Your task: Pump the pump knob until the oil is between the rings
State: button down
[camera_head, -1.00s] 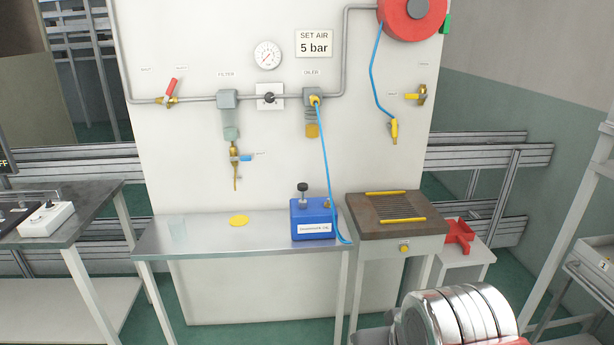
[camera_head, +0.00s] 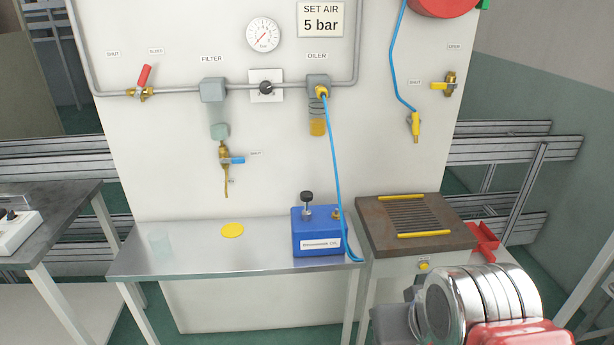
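The pump knob (camera_head: 306,197) is black and stands on a short stem on top of the blue oil pump box (camera_head: 317,231), on the metal table. A blue hose (camera_head: 334,160) runs from the box area up to the oiler (camera_head: 318,88) on the wall panel. The oiler's bowl (camera_head: 318,126) shows dark rings and amber oil low in it; the exact level against the rings is too small to tell. My arm (camera_head: 480,305) shows at the bottom right, well away from the knob. My gripper's fingers are not visible.
The filter (camera_head: 213,90) and gauge (camera_head: 263,34) are on the panel.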

aim_at(306, 197)
jog(key=u, duration=0.25)
jog(key=i, duration=0.7)
jog(key=u, duration=0.7)
jog(key=i, duration=0.45)
jog(key=u, duration=0.3)
